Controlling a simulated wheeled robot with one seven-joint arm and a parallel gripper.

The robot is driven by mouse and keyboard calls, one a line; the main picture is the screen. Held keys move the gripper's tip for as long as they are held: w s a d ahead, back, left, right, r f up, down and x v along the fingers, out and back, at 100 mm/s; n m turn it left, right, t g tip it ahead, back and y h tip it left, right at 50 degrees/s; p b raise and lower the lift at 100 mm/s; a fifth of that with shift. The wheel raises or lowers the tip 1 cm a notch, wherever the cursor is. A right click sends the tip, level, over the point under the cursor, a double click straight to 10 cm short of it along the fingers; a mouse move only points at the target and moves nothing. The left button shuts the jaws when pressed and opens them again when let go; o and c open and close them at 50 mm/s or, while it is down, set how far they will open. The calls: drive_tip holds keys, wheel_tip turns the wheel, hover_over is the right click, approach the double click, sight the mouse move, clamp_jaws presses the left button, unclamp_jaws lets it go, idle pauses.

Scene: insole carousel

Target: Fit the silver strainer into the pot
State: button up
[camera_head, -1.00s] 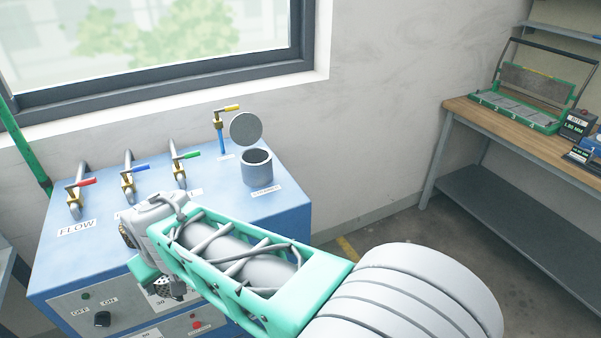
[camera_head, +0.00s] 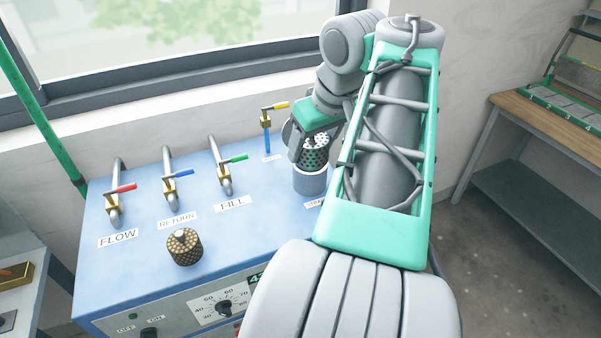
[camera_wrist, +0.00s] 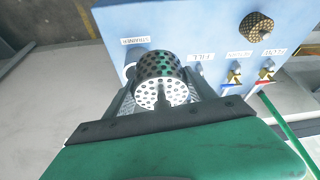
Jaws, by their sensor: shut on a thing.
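The silver strainer (camera_head: 316,154), a perforated cylinder, is gripped between the two fingers of my gripper (camera_head: 306,148). It also shows in the wrist view (camera_wrist: 158,68), with its holed end face toward the camera. The grey pot (camera_head: 310,184) stands on the blue cabinet top just below the strainer in the head view. In the wrist view the pot (camera_wrist: 131,56) shows partly behind the strainer, offset to the left. I cannot tell whether the strainer's lower end is inside the pot's mouth. The pot's round lid (camera_head: 287,131) is raised and mostly hidden behind my gripper.
A brass perforated strainer (camera_head: 184,247) stands on the blue cabinet (camera_head: 140,262) toward the front. Red, blue and green valves (camera_head: 170,178) line the left, and a yellow-handled valve (camera_head: 267,122) stands close left of the pot. A wooden bench (camera_head: 522,112) is at right.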

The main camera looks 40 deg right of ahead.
drive_tip(key=shift+s+d+r, duration=0.15)
drive_tip(key=shift+d+r, duration=0.05)
drive_tip(key=shift+d, duration=0.2)
drive_tip(key=w+d+f+b, duration=0.1)
drive_tip(key=w+d+f, duration=0.7)
drive_tip(key=w+f, duration=0.2)
drive_tip(key=x, duration=0.3)
drive_tip(key=shift+s, duration=0.15)
drive_tip(key=shift+d, duration=0.1)
drive_tip(key=shift+f+b, duration=0.65)
drive_tip(key=shift+b, duration=0.1)
